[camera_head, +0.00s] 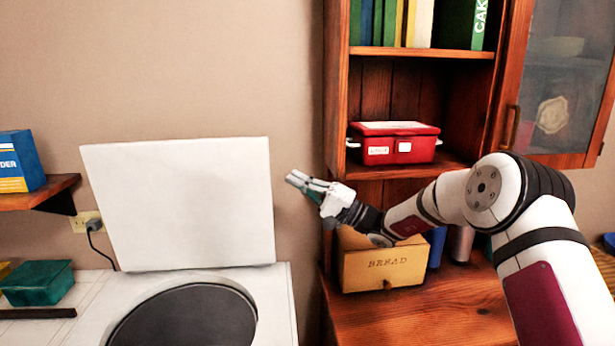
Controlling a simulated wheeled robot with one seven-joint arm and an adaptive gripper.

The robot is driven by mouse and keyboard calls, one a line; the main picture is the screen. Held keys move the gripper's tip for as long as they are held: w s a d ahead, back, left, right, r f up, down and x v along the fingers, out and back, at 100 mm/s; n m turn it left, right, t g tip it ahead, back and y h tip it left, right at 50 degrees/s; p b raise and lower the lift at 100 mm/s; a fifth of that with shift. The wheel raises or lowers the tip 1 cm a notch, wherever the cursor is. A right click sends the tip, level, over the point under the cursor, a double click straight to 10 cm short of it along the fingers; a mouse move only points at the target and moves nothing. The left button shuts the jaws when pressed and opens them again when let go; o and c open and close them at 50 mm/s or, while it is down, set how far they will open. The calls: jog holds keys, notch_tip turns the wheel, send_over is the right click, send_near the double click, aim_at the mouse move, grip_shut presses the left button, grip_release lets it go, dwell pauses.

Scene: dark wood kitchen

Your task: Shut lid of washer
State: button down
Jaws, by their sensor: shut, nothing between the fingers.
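The washer (284,308) is white and stands at the lower left, with a dark round opening (190,318) in its top. Its white square lid (180,205) stands raised, close to upright, along the back edge of the top, near the wall. My gripper (292,177) is shut and empty.
A wooden shelf unit (338,130) stands right of the washer, holding books, a red box (400,146) and a bread box (385,262) below my forearm. A glass cabinet door (558,90) stands at right. A small shelf (40,195) with a blue box (20,160) is at left.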

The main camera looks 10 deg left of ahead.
aim_at(263, 184)
jog(key=w+a+f+t+h, duration=0.1)
jog(key=a, duration=0.1)
jog(key=w+a+f+m+t+h+p, duration=0.1)
jog(key=w+a+f, duration=0.1)
jog(key=w+a+f+m+t+h, duration=0.1)
jog(key=w+a+h, duration=0.1)
jog(key=shift+a+f, duration=0.15)
jog(key=shift+f, duration=0.05)
jog(key=shift+s+f+p, duration=0.15)
jog(key=shift+s+p, duration=0.05)
jog(key=shift+p, duration=0.15)
jog(key=shift+s+d+f+n+t+y+p, duration=0.15)
jog(key=shift+s+d+f+n+p, duration=0.1)
jog(key=shift+s, duration=0.15)
jog(key=shift+s+d+f+n+t+y+p, duration=0.15)
jog(key=shift+s+d+p, duration=0.1)
jog(key=shift+s, duration=0.15)
jog(key=shift+d, duration=0.2)
